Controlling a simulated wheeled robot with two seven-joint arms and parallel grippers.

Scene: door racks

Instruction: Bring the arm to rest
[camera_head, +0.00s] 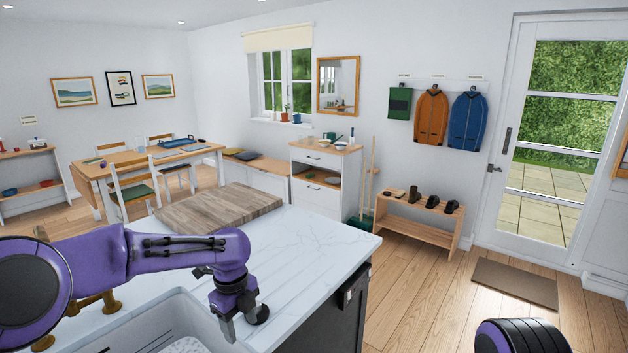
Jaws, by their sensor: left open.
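My left arm, purple and black, comes in from the left and reaches over the sink edge and white marble counter. My left gripper (243,325) points down at the counter's front, beside the sink. Its jaws are open, and I see nothing between them. A purple and black rounded part of my own body shows at the bottom right. My right gripper is not in view.
The counter (318,243) holds a wooden board (218,207) behind my left arm. The sink (165,325) lies below the arm. A shoe bench (418,217), jackets on hooks (431,118) and a glass door (553,150) stand beyond. Open floor lies right of the counter.

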